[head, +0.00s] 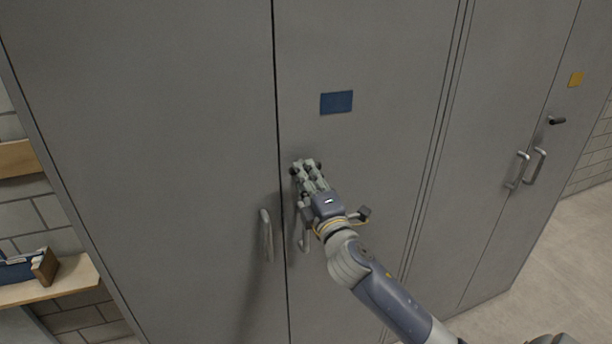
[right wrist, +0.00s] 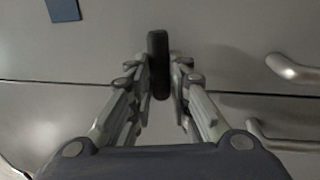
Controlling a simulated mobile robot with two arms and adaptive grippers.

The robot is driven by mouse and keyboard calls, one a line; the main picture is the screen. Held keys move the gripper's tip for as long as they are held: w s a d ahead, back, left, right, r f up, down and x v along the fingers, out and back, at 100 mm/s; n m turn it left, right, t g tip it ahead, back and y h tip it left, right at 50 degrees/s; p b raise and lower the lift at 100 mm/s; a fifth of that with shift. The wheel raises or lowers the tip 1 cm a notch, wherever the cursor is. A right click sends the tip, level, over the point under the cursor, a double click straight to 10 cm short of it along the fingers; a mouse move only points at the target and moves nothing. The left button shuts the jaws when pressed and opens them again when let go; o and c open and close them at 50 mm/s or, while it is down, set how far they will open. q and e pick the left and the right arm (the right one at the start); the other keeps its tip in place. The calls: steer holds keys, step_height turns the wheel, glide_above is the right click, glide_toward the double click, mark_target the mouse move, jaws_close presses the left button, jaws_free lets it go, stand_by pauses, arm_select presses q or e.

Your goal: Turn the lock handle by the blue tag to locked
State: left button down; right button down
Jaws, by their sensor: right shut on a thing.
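The blue tag (head: 336,102) is on the grey cabinet door, above and to the right of my right gripper (head: 306,168). It also shows at the top left of the right wrist view (right wrist: 63,10). In that view the black lock handle (right wrist: 158,62) lies between the fingers of my right gripper (right wrist: 160,78), which is shut on it. The handle's long side runs across the door seam there. In the head view my fingers hide most of the handle. My left gripper is not in view.
Two pull handles flank the seam below my right gripper; the left one (head: 267,235) is clear, the right one (head: 304,232) partly covered. To the right, another cabinet has a yellow tag (head: 575,79), a black lock handle (head: 556,120) and pull handles (head: 538,166). A shelf (head: 60,283) stands at left.

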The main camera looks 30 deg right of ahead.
steer(key=c, duration=1.5)
jaws_free()
steer(key=v, duration=1.2)
steer(key=shift+f, duration=0.1)
step_height(320, 180, down, 34)
steer(key=m+g+y, duration=0.2)
steer(key=m+g, duration=0.2)
steer(key=g, duration=0.3)
steer(key=s+a+f+m+g, duration=0.1)
steer(key=s+f+g, duration=0.1)
steer(key=s+f, duration=0.35)
steer(key=s+a+f+m+g+y, duration=0.1)
steer(key=s+a+f+m, duration=0.15)
steer(key=f, duration=0.65)
steer(key=s+a+f+m+g, duration=0.1)
steer(key=s+f+g, duration=0.1)
steer(key=s+f, duration=0.35)
steer(key=s+a+f+m+g, duration=0.1)
steer(key=s+a+f+g, duration=0.1)
steer(key=s+f, duration=0.3)
steer(key=s+a+f+m+g+y+b, duration=0.1)
steer(key=s+f, duration=0.5)
steer(key=s, duration=0.6)
steer(key=s+a+f+m+g, duration=0.2)
steer(key=s+f, duration=0.4)
steer(key=s, duration=0.3)
steer(key=shift+s+a+f+m+g+y, duration=0.1)
steer(key=shift+a+f+m+g+y, duration=0.2)
steer(key=shift+a+g, duration=0.35)
